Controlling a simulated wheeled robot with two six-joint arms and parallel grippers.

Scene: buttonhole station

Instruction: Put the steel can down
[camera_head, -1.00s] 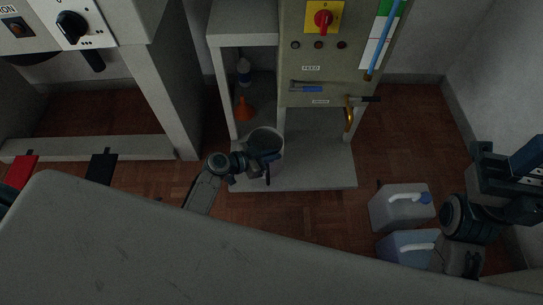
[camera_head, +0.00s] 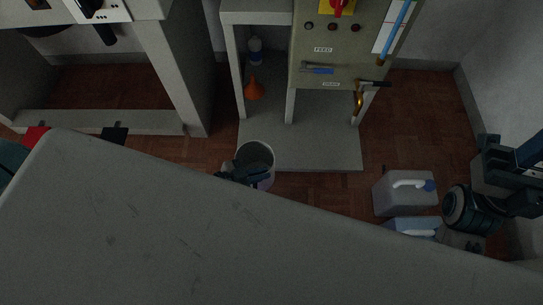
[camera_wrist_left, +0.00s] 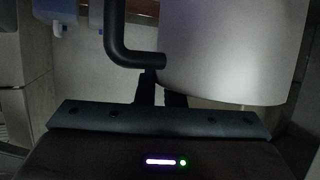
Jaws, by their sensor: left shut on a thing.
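The steel can (camera_head: 257,155) is a grey, open-topped round vessel, seen from above at the front edge of the machine's low grey base. Its pale side also fills the upper right of the left wrist view (camera_wrist_left: 235,50), with a bent black handle (camera_wrist_left: 117,35) beside it. My left gripper (camera_head: 240,174) is shut on the can at its near side; the exact grip spot is unclear. The can's bottom is hidden, so I cannot tell whether it touches anything. My right gripper (camera_head: 515,165) is at the right edge, its jaws unclear.
A large grey surface (camera_head: 150,230) fills the foreground and hides most of my left arm. The machine's low base (camera_head: 310,155) has bare room. An orange funnel (camera_head: 254,89) and a bottle (camera_head: 255,50) stand behind. A grey canister (camera_head: 403,200) and a bluish one (camera_head: 410,223) stand right.

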